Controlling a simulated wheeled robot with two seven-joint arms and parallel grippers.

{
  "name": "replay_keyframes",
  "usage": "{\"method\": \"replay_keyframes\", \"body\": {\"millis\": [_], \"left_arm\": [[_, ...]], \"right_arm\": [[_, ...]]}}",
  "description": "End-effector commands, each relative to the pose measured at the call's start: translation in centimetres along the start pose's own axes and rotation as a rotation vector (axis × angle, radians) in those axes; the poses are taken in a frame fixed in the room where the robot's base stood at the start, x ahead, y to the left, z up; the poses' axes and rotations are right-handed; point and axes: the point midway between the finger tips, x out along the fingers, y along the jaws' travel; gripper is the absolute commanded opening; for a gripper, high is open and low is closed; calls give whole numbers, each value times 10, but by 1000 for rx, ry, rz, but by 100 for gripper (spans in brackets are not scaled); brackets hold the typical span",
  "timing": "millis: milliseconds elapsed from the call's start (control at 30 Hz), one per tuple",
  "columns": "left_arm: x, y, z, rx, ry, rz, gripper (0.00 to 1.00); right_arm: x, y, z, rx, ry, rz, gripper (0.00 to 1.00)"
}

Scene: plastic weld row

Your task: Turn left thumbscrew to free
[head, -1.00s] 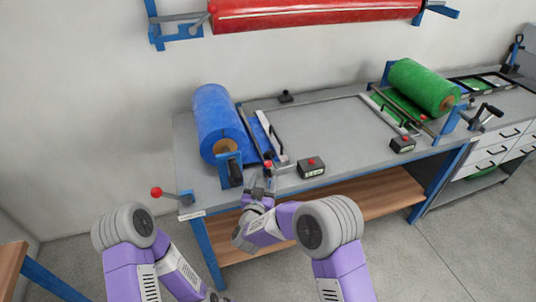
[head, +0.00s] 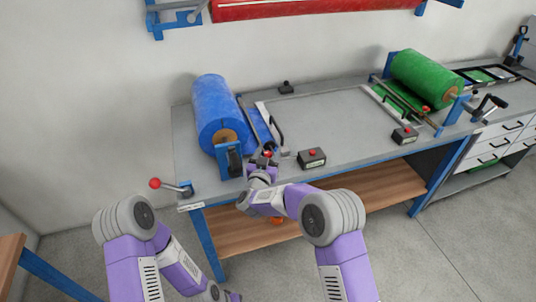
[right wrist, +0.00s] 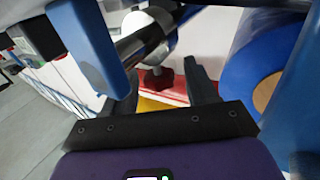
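A small red knob, likely the left thumbscrew (head: 267,154), sits at the front end of the bar beside the blue roll (head: 213,105). My right gripper (head: 264,163) is at the table's front edge, right at this knob, and partly covers it. In the right wrist view the dark red knob (right wrist: 157,79) shows just beyond and between the two dark fingers (right wrist: 165,95). The fingers stand apart, and I see no contact with the knob. My left arm is low at the left; its gripper is not clearly visible at the bottom edge.
A red-tipped lever (head: 170,186) sticks out at the table's left corner. A green roll (head: 425,78) lies at the right. The grey tabletop (head: 325,120) between the rolls is mostly clear.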

Motion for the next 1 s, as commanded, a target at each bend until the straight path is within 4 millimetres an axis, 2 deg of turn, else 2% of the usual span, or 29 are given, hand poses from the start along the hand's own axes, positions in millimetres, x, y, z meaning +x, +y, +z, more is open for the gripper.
{"method": "replay_keyframes", "body": {"millis": [33, 300, 667, 1000], "left_arm": [[0, 0, 0, 0, 0, 0, 43], [0, 0, 0, 0, 0, 0, 43], [5, -2, 0, 0, 0, 0, 43], [21, -8, -1, 0, 0, 0, 43]], "right_arm": [[0, 0, 0, 0, 0, 0, 50], [0, 0, 0, 0, 0, 0, 8], [0, 1, 0, -1, 1, -58, 8], [1, 3, 2, -1, -1, -305, 8]]}}
